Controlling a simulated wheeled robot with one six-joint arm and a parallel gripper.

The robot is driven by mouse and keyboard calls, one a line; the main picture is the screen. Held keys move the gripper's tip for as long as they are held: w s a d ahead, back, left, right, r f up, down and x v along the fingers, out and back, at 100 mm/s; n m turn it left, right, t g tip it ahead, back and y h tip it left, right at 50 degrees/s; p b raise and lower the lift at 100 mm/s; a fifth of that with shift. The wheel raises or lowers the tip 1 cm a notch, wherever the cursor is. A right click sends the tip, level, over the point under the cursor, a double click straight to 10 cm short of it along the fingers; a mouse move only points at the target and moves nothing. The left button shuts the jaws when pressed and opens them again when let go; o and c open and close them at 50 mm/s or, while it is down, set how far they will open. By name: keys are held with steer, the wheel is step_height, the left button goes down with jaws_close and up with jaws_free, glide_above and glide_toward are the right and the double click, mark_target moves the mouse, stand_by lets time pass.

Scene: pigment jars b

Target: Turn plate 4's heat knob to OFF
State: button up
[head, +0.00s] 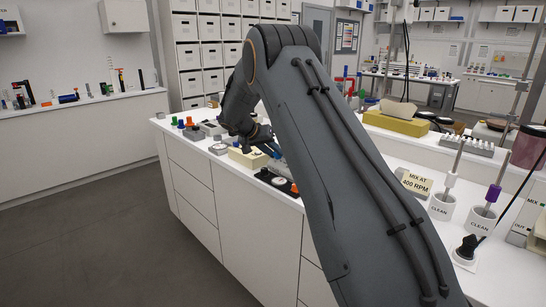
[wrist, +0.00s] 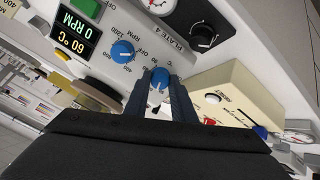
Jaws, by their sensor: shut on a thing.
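In the wrist view, a panel marked PLATE 4 (wrist: 165,37) shows at a tilt. My gripper (wrist: 160,82) has its two fingers closed on the sides of a blue knob (wrist: 159,76) on this panel; its dial marks are mostly hidden by the fingers. A second blue knob (wrist: 122,51), with speed marks around it, stands apart to the upper left. The displays read 60 °C (wrist: 74,41) and 0 RPM (wrist: 73,18). In the head view my gripper (head: 270,150) is low over the bench, and my arm hides much of the panel.
A black knob (wrist: 203,37) sits above and right of the gripper. A cream box (wrist: 235,95) with buttons stands close on the right. Beakers marked CLEAN (head: 442,206) and a MIX AT 400 RPM card (head: 416,183) stand on the bench at right. The floor at left is clear.

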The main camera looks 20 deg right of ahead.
steer(key=n+b, duration=0.2)
steer(key=n, duration=0.3)
steer(key=shift+f+n+b, duration=0.1)
steer(key=shift+n+b, duration=0.2)
steer(key=n, duration=0.5)
steer(key=shift+b, duration=0.3)
steer(key=n, duration=0.5)
steer(key=shift+a+n+p, duration=0.1)
steer(key=shift+n+p, duration=0.3)
steer(key=n+p, duration=0.1)
steer(key=n, duration=0.3)
steer(key=shift+n, duration=0.4)
steer(key=o, duration=1.1)
steer(key=shift+c, duration=0.2)
